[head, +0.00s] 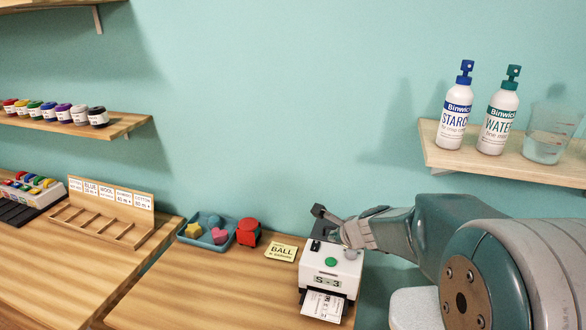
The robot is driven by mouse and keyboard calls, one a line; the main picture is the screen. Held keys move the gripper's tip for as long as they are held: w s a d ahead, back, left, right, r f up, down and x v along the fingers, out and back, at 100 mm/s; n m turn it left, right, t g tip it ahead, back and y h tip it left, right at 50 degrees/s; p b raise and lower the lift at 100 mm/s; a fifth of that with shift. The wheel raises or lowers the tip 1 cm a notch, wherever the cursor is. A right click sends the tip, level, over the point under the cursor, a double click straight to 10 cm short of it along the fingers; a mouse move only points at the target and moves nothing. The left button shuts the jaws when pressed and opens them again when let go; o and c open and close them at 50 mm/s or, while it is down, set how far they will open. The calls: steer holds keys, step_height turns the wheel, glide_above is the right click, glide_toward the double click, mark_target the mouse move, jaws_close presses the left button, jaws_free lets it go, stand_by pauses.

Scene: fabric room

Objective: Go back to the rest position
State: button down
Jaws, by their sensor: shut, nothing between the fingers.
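My gripper (327,224) is at the end of my arm, which reaches in from the right. It is over the back part of a white label printer (333,268) marked S-3, with a green button on top. The gripper is shut and holds nothing. I cannot tell whether it touches the printer. A printed paper (323,304) sticks out of the printer's front.
A blue tray (183,239) with small shapes, a red object (248,232) and a yellow BALL card (282,252) lie left of the printer. A wooden rack (142,236) stands farther left. A right shelf (437,158) holds two spray bottles and a clear cup.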

steer(key=s+a+r+n, duration=0.3)
steer(key=s+r+n, duration=0.3)
steer(key=s+n, duration=0.1)
steer(key=s+d+r+n+g+h, duration=0.1)
steer(key=s+n, duration=0.7)
steer(key=s, duration=0.3)
steer(key=s+d+r+n+g+h, duration=0.1)
steer(key=s+d+n+g+h, duration=0.1)
steer(key=s+n, duration=0.5)
steer(key=s, duration=0.4)
steer(key=shift+s+n, duration=0.15)
steer(key=shift+n, duration=0.25)
steer(key=shift+a, duration=0.1)
